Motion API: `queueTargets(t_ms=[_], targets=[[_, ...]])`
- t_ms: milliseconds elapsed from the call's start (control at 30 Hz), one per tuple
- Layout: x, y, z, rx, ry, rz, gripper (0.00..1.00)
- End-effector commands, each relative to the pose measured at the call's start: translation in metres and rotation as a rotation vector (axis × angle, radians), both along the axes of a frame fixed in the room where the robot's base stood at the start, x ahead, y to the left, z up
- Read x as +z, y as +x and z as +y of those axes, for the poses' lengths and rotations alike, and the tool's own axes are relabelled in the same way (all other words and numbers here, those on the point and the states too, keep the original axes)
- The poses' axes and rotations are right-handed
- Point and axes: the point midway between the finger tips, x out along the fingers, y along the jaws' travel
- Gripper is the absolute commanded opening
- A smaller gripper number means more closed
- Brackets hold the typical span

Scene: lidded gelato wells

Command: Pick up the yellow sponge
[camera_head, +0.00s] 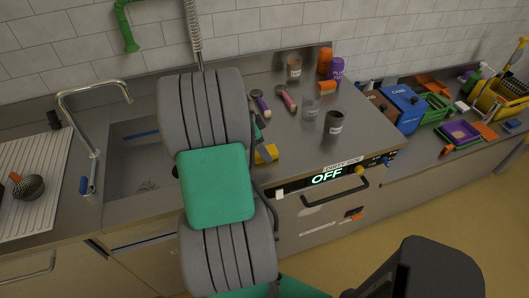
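A yellow block (266,154), which looks like the sponge, lies on the steel counter near its front edge, just right of my arm. My arm hides part of it, and a dark piece shows beside it. My green and grey arm stands across the middle of the view, in front of the sink and counter. My gripper is not visible, so I cannot tell how it stands to the yellow block.
A sink (130,165) with a tap (95,130) is at left. Two scoops (285,97), several cups (333,127) and a purple tub (336,68) stand on the counter. A blue box (404,107), a green crate (436,108) and a yellow caddy (497,98) are farther right.

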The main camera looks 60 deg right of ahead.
Motion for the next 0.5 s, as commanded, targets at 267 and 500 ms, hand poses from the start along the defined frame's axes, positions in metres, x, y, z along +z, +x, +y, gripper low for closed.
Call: queueTargets(t_ms=[267,500], targets=[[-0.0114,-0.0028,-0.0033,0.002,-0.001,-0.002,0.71],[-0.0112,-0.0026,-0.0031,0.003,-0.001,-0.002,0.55]])
